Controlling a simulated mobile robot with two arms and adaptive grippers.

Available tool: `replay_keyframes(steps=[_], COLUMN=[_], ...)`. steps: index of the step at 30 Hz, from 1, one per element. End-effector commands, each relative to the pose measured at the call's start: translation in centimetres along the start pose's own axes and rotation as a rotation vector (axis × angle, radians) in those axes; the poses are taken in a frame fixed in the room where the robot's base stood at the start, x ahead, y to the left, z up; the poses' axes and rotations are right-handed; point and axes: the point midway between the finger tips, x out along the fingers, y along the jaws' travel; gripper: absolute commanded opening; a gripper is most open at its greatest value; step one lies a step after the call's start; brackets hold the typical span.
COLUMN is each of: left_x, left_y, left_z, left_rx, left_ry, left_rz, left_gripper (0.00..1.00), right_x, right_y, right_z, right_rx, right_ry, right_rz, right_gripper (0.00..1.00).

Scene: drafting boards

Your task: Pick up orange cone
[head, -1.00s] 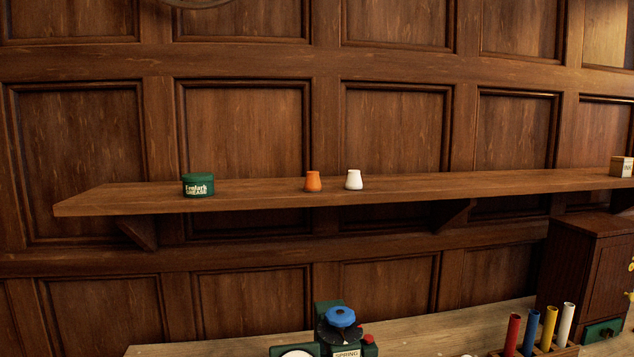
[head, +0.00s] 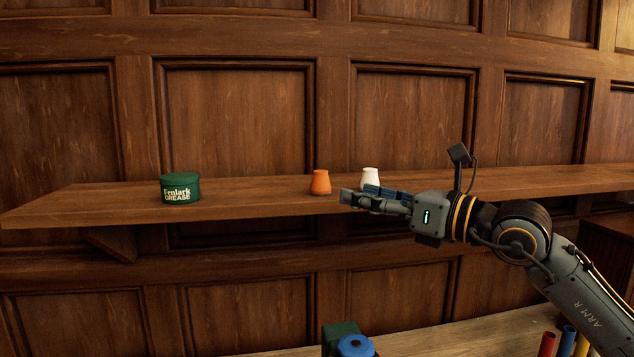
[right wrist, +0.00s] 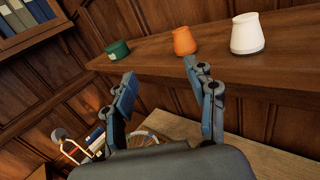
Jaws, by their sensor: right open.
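The orange cone (head: 320,182) stands upright on the wooden wall shelf, its narrow end up. In the right wrist view the orange cone (right wrist: 185,42) is beyond the fingertips, a little right of the space between them. My right gripper (head: 352,197) comes in from the right, just in front of the shelf edge and to the right of the cone. It is open and empty, its fingers apart in the right wrist view (right wrist: 158,75). It does not touch the cone. My left gripper is not in view.
A white cone (head: 370,178) stands right of the orange one, partly behind my right gripper. A green grease tin (head: 180,187) is further left on the shelf (head: 255,200). Below is a bench (head: 470,338) with a blue-topped green device (head: 355,345) and coloured tubes (head: 567,340).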

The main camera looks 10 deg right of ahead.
Motion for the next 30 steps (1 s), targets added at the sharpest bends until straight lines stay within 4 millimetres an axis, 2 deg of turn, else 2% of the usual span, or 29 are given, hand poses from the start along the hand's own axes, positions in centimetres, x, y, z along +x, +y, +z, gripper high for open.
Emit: replay_keyframes(steps=[1,5,8,15,18,24,30], left_x=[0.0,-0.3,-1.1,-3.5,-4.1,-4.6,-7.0], left_y=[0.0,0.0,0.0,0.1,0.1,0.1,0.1], left_z=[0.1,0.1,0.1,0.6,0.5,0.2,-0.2], left_rx=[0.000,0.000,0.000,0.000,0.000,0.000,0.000], left_ry=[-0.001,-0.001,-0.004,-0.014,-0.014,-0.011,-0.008], left_rz=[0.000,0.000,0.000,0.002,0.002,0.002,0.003], left_gripper=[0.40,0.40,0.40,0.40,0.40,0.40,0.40], right_x=[-0.5,-0.7,0.6,5.3,6.7,7.8,9.8], right_y=[-1.0,-2.4,-2.5,-2.9,-3.1,-3.2,-3.7], right_z=[0.7,1.2,1.5,1.4,1.2,1.0,1.8], right_rx=[-0.039,-0.077,-0.079,-0.077,-0.079,-0.080,-0.078], right_ry=[0.018,0.045,0.048,0.047,0.047,0.047,0.047], right_rz=[-0.043,-0.096,-0.099,-0.095,-0.096,-0.096,-0.096], right_gripper=[0.56,0.56,0.56,0.56,0.56,0.56,0.56])
